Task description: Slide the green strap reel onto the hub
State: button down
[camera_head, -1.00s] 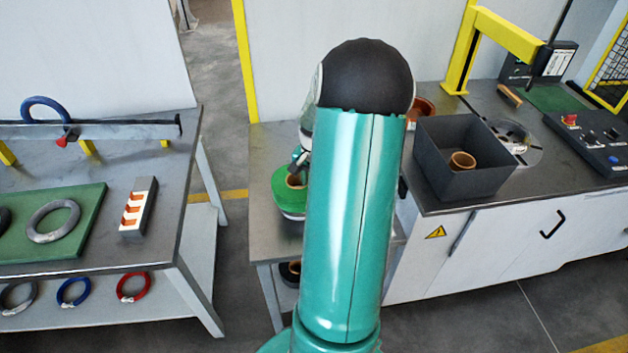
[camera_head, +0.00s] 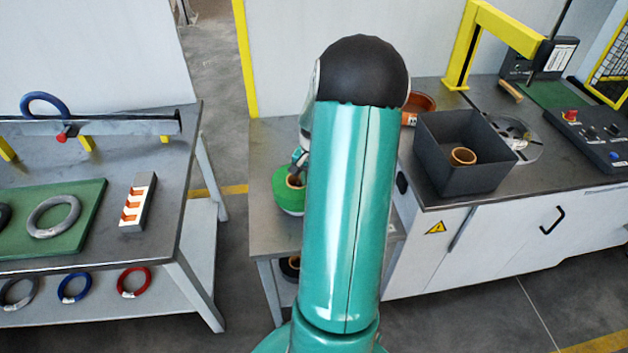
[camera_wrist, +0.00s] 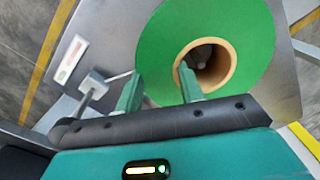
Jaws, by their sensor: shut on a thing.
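The green strap reel (camera_head: 287,202) is a flat green disc with a brown core, over the small grey table left of my arm. In the wrist view the reel (camera_wrist: 235,85) fills the upper middle, its core hole facing the camera. My gripper (camera_wrist: 160,88) is shut on the reel, one finger at its outer edge and the other at the core's wall. In the head view my gripper (camera_head: 298,170) is partly hidden by my arm. A grey shape shows inside the core hole; I cannot tell whether it is the hub. The reel's underside is hidden.
The small grey table (camera_head: 262,150) stands between the left bench (camera_head: 170,225) and the right bench. A dark open box (camera_head: 440,140) with a brown ring in it is on the right bench. A grey post (camera_wrist: 93,85) stands beside the reel in the wrist view.

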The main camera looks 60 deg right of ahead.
jog(key=shift+f, duration=0.85)
jog(key=c, duration=0.8)
grip_release()
jog(key=shift+f, duration=0.1)
notch_tip(320, 180, up, 14)
jog(key=shift+s, duration=0.1)
